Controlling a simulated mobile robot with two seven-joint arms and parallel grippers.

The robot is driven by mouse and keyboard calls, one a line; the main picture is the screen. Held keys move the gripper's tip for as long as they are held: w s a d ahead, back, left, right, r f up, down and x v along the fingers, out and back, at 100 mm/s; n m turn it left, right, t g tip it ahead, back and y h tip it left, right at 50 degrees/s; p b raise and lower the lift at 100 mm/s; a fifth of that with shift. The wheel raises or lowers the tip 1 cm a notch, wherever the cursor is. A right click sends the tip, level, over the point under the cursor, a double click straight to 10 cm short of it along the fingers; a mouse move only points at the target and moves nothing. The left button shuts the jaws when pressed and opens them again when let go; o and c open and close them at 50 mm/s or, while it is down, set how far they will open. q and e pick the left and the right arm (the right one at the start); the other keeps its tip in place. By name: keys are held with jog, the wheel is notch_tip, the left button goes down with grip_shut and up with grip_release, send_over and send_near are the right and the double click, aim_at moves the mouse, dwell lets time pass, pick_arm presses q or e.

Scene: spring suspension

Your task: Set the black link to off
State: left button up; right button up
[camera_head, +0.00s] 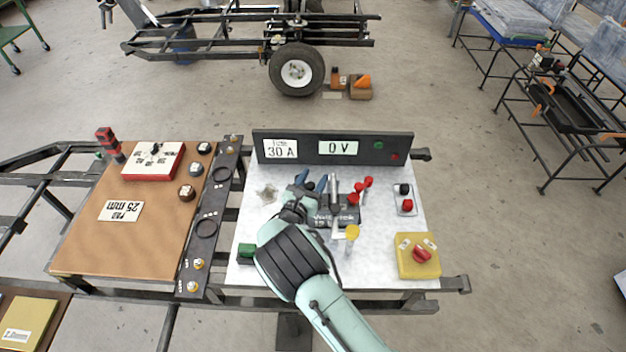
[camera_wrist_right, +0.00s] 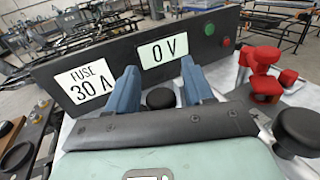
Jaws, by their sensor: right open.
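My right gripper (camera_head: 311,183) is open over the white panel (camera_head: 265,220), with its blue fingers pointing to the back. In the right wrist view the gripper (camera_wrist_right: 160,75) has a round black knob (camera_wrist_right: 160,98) between its fingers, with gaps visible on both sides. This knob may be part of the black link; its lower part is hidden by the gripper. Another black knob (camera_wrist_right: 300,131) stands to the right in that view. I cannot tell which position the link is in. My left gripper is not in view.
A dark upright board (camera_head: 307,149) at the panel's back carries a 30 A fuse label and a 0 V display (camera_head: 338,148). Red clamp parts (camera_head: 354,198) stand just right of the gripper. A yellow box with a red knob (camera_head: 418,265) sits front right.

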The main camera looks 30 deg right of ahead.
grip_shut()
